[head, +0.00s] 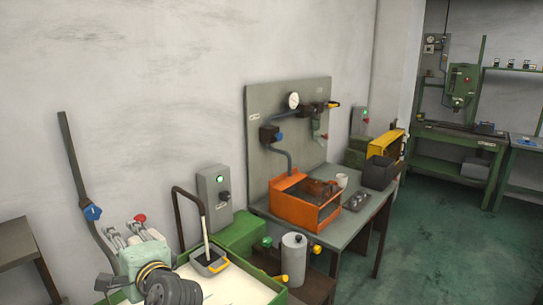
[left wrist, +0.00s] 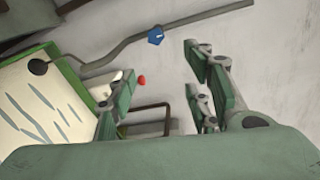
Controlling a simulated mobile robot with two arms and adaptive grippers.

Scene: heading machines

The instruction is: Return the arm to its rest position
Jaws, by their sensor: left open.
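My left gripper (head: 125,234) is at the lower left of the head view, with its pale green body and dark ringed wrist below the fingers. It is raised in front of the wall, by the left end of a green-rimmed tray (head: 277,299). In the left wrist view my left gripper (left wrist: 157,88) has its two green fingers spread wide, with nothing between them held. A red knob (head: 140,217) shows just behind the fingers, and also in the left wrist view (left wrist: 141,80); I cannot tell its distance from them. My right gripper is in neither view.
A dark pipe with a blue valve handle (head: 92,213) rises along the wall behind my gripper. A dark bent pipe (head: 178,215) and a grey switch box (head: 214,194) stand right of it. An orange tray (head: 292,205) sits on the grey bench further right. Green floor (head: 440,240) is clear there.

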